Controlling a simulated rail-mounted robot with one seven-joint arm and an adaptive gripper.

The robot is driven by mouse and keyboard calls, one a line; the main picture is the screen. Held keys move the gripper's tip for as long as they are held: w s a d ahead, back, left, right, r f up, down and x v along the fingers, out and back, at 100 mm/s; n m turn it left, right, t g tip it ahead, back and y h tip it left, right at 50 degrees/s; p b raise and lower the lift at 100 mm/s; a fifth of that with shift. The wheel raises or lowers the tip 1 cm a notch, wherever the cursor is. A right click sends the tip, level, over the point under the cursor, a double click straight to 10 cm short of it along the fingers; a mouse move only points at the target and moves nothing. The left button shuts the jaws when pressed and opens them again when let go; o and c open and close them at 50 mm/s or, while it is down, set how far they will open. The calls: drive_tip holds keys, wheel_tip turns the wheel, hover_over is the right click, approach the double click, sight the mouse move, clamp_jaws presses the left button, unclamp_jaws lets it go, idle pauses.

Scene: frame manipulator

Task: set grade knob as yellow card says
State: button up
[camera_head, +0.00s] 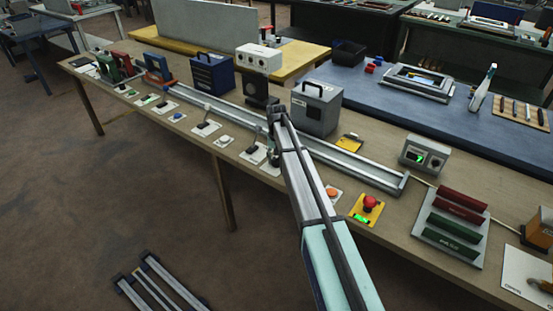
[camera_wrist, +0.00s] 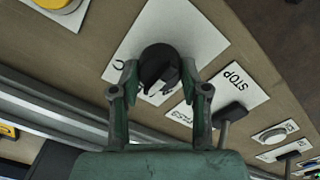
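The black round knob (camera_wrist: 158,62) sits on a white plate (camera_wrist: 200,42) with dark letter marks, partly covered by my gripper. My gripper (camera_wrist: 158,78) has its two green fingers spread, one on each side of the knob; whether they touch it I cannot tell. In the head view my gripper (camera_head: 273,156) is low at the front row of plates, and the knob is hidden behind it. A yellow card (camera_head: 349,143) lies behind the rail, right of the grey box; its writing is too small to read.
A STOP plate with a lever (camera_wrist: 230,112) is close to my right finger. A long metal rail (camera_head: 340,158) runs behind the plates. A grey box (camera_head: 316,108) stands behind it. A red button on a yellow base (camera_head: 369,203) is to the right.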

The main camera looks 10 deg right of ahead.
drive_tip(key=shift+f+m, duration=0.1)
drive_tip(key=shift+m, duration=0.2)
drive_tip(key=m+b, duration=0.1)
drive_tip(key=m, duration=0.3)
drive_tip(key=shift+b, duration=0.35)
drive_tip(key=m+b, duration=0.1)
drive_tip(key=m, duration=0.4)
drive_tip(key=shift+m, duration=0.3)
drive_tip(key=o, duration=1.2)
drive_tip(key=shift+c, duration=0.2)
